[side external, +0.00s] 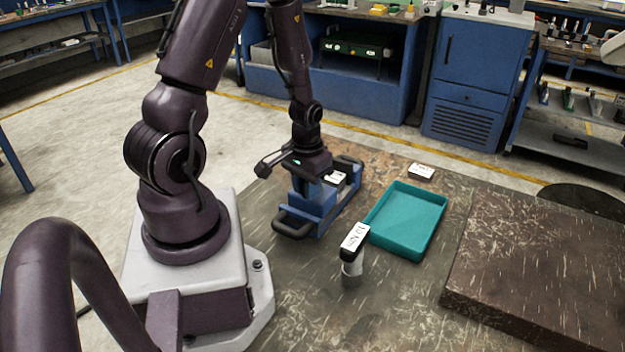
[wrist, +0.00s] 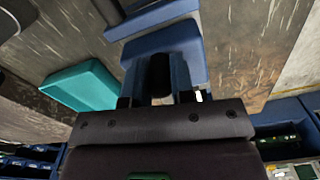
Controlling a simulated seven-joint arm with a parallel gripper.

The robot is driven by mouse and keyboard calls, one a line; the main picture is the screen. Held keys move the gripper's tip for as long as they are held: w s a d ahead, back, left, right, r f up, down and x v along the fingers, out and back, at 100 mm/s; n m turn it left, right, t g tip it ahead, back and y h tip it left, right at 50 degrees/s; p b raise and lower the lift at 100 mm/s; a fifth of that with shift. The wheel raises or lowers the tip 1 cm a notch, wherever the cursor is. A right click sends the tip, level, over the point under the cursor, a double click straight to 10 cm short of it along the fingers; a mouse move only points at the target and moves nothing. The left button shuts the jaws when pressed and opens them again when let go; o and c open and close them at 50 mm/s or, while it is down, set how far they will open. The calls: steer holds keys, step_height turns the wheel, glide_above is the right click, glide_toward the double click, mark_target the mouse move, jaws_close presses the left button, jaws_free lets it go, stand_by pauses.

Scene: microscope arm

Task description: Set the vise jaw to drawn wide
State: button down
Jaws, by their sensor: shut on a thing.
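The blue vise (side external: 322,212) stands on the dark table beside my base, with dark rounded bars at its near and far ends. My gripper (side external: 313,190) is down over the vise from above, at its middle. In the wrist view, my gripper's fingers (wrist: 157,82) are on either side of a dark part in front of a blue block of the vise (wrist: 175,42). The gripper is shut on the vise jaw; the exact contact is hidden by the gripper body. A white-topped piece (side external: 336,178) shows at the vise's right side. How wide the jaw stands cannot be told.
A teal tray (side external: 408,247) lies right of the vise; it also shows in the wrist view (wrist: 83,86). A small white-labelled item (side external: 422,171) lies behind the tray. A thick brown slab (side external: 545,260) is at right.

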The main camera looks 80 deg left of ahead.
steer(key=shift+s+d, duration=0.15)
steer(key=c, duration=1)
jaws_free()
step_height(320, 180, up, 13)
steer(key=shift+r, duration=0.1)
steer(key=d+r+m+t, duration=0.2)
steer(key=d+r, duration=0.2)
steer(key=d, duration=0.1)
steer(key=s+d+r+m+t, duration=0.1)
steer(key=d+r+m, duration=0.1)
steer(key=d+r, duration=0.3)
steer(key=s+d+r+m+t, duration=0.1)
steer(key=d+r+m+t, duration=0.1)
steer(key=d+r, duration=0.3)
steer(key=shift+s+d+r+m+t, duration=0.15)
steer(key=shift+d+r+m+t, duration=0.2)
steer(key=shift+d, duration=0.25)
